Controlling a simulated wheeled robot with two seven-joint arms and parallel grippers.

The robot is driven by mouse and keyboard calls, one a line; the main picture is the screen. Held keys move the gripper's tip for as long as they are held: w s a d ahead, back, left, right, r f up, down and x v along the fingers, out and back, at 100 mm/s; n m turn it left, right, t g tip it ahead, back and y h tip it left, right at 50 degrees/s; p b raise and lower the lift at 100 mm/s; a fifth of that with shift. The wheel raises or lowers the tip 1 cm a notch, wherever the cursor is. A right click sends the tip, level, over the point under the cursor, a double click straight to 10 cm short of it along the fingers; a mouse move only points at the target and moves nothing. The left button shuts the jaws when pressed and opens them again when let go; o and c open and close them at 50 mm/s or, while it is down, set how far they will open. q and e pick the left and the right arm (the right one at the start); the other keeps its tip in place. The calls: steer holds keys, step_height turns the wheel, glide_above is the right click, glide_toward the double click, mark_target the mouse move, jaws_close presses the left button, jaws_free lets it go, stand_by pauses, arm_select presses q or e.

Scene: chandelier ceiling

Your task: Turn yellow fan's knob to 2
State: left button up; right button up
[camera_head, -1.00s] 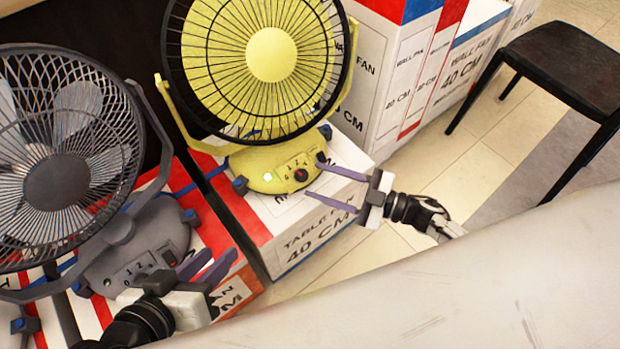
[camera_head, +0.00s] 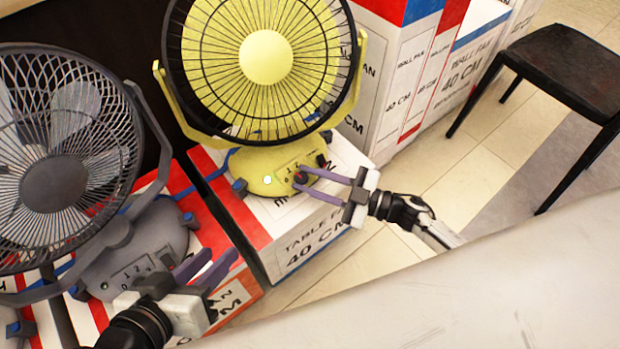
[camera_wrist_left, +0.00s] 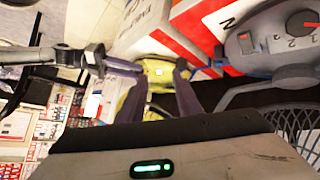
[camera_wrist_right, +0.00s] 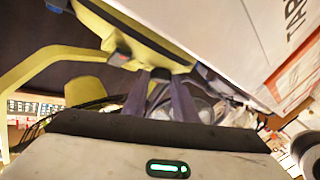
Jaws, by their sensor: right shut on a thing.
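In the right wrist view the fingertips (camera_wrist_right: 159,75) meet the yellow base, and the knob is hidden. My left gripper (camera_head: 222,256) is open and empty in front of the grey fan; its fingers are apart in the left wrist view (camera_wrist_left: 160,68).
A grey fan (camera_head: 55,183) stands at the left on another box, close to my left gripper. The table-fan box (camera_head: 310,240) lies under the yellow fan. Wall-fan boxes (camera_head: 400,70) stand behind at the right. A black chair (camera_head: 570,70) is at the far right.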

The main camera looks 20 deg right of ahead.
arm_select(q)
steer(key=shift+r, duration=0.1)
arm_select(e)
steer(key=shift+s+m+t, duration=0.1)
steer(key=shift+m+t, duration=0.2)
steer(key=shift+m, duration=0.1)
steer(key=shift+m+t+h, duration=0.3)
steer(key=shift+m, duration=0.1)
steer(key=shift+a+f+m+t+h+p, duration=0.1)
steer(key=shift+m+t+h+p, duration=0.45)
steer(key=shift+m, duration=0.35)
steer(key=m+t, duration=0.1)
steer(key=m+t+h, duration=0.1)
steer(key=shift+s+a+m+h, duration=0.1)
steer(key=shift+s+m+h, duration=0.05)
steer(key=shift+m+h, duration=0.15)
steer(key=shift+f+m+t+h, duration=0.1)
steer(key=shift+m+t+h, duration=0.35)
steer(key=shift+m+h, duration=0.35)
arm_select(q)
steer(key=shift+s+a+f+g+y, duration=0.15)
steer(key=shift+a+f+g, duration=0.1)
steer(key=shift+f, duration=0.2)
steer(key=shift+s+a+f+g+y, duration=0.1)
steer(key=shift+a+f+g+y, duration=0.1)
steer(key=shift+f, duration=0.2)
arm_select(e)
steer(key=shift+m, duration=0.3)
arm_select(q)
steer(key=shift+w, duration=0.1)
